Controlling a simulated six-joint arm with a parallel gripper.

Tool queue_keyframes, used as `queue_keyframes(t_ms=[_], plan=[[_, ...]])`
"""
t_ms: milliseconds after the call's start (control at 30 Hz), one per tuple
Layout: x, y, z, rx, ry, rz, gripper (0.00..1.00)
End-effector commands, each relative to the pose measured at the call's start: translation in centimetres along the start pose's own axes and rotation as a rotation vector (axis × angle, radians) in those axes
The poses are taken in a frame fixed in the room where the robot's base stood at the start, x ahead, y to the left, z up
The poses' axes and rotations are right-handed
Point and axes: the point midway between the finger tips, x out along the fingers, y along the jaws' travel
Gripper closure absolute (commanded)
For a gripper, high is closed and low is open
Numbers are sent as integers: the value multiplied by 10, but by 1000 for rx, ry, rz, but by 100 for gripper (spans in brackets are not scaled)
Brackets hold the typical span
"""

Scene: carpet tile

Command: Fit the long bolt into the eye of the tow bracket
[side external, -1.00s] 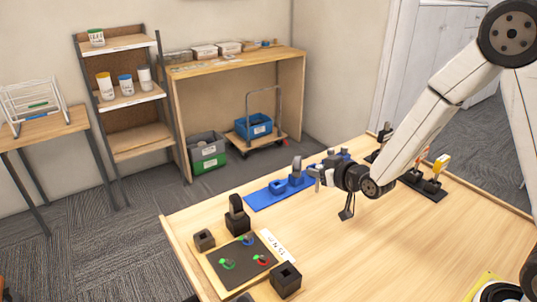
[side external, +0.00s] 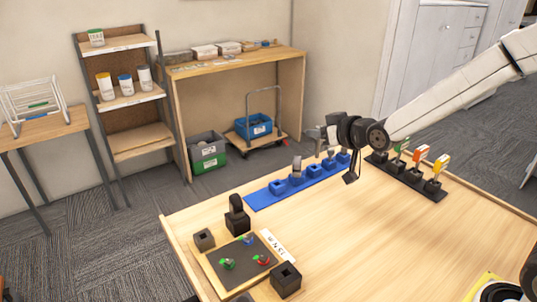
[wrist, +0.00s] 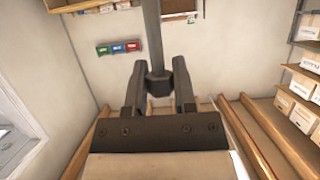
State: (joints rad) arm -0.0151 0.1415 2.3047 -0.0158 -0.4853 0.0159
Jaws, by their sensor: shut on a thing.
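My gripper (side external: 326,135) is raised above the far end of the blue rack in the side view. In the wrist view my gripper (wrist: 158,88) is shut on a grey bolt (wrist: 153,40), its long shaft running up out of the picture and a thicker collar between the fingers. The bolt is too small to make out clearly in the side view. A black block with an upright rounded tongue (side external: 237,213) stands at the table's left and may be the tow bracket. I cannot make out an eye in it.
The blue rack (side external: 262,197) bears several blue holders. A dark rack (side external: 435,193) at the right holds green, orange and yellow-topped pieces. Black open-topped blocks (side external: 286,280) (side external: 204,240) flank a dark board (side external: 243,262) with coloured pieces. The table's middle is clear.

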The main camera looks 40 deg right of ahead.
Motion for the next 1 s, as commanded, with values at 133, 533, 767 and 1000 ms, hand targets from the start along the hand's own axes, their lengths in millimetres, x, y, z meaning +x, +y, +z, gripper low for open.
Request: queue_keyframes(t_ms=[133,533,767,1000], plan=[[10,-23,-4,-19,2,-55,100],[36,-116,-17,-98,4,-262,100],[45,-196,-19,-167,2,-423,100],[44,-264,-16,-226,-3,-549,100]])
